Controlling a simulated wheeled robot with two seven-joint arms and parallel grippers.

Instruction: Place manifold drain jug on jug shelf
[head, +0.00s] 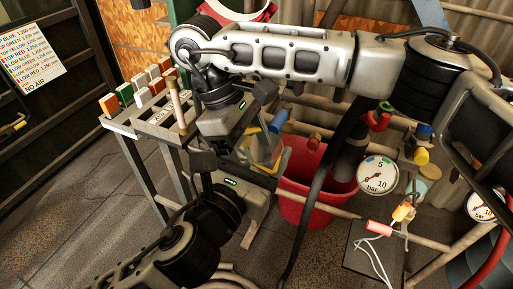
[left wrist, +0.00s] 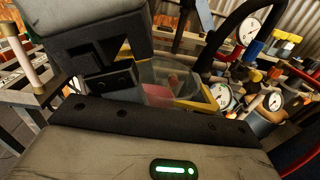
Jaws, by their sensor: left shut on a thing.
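The manifold drain jug (head: 264,150) is a clear vessel with yellow edging, in the middle of the head view, in front of the red bucket. It also shows in the left wrist view (left wrist: 168,78), just beyond my gripper. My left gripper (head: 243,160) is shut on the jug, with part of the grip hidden. My right gripper (head: 233,118) is just above and left of the jug, close to my left gripper. Its fingertips are too overlapped to tell whether it is open or shut. I cannot pick out the jug shelf with certainty.
A grey metal stand (head: 121,127) with coloured blocks is at the left. A red bucket (head: 302,204) stands behind the jug. Pipes, valves and a pressure gauge (head: 377,173) crowd the right. Bare floor (head: 85,215) is free at the lower left.

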